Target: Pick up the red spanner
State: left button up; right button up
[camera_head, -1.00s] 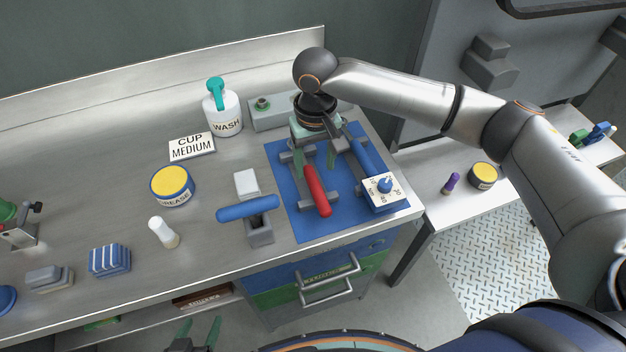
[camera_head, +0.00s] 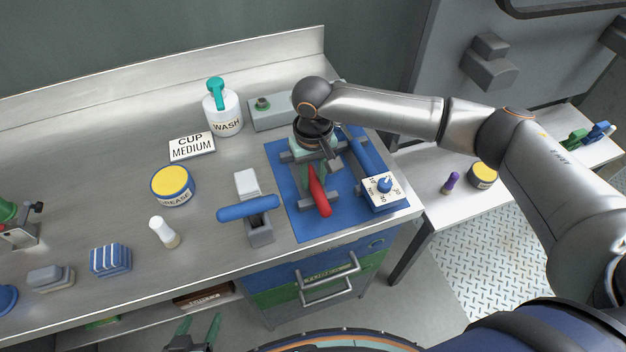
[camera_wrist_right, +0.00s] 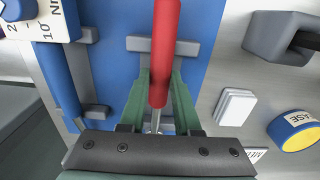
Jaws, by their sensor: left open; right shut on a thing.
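The red spanner (camera_head: 319,195) lies over grey rests on the blue mat (camera_head: 290,215). Its red handle points toward the bench front. My right gripper (camera_head: 313,180) reaches down from above and is shut on the red spanner, with its green fingers on both sides. In the right wrist view the red handle (camera_wrist_right: 166,40) runs between the green fingers (camera_wrist_right: 160,88), and the metal shaft passes under the palm. The spanner's far end is hidden by my gripper. My left gripper (camera_head: 198,335) is open and empty at the bottom edge, in front of the bench.
A blue-handled tool (camera_head: 361,155) and a white dial box (camera_head: 382,190) are close right of the spanner. A blue lever on a grey block (camera_head: 260,232) stands left of the mat. A wash bottle (camera_head: 222,110) and grease tin (camera_head: 172,184) stand farther left.

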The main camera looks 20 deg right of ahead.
grip_shut()
dwell(0.8)
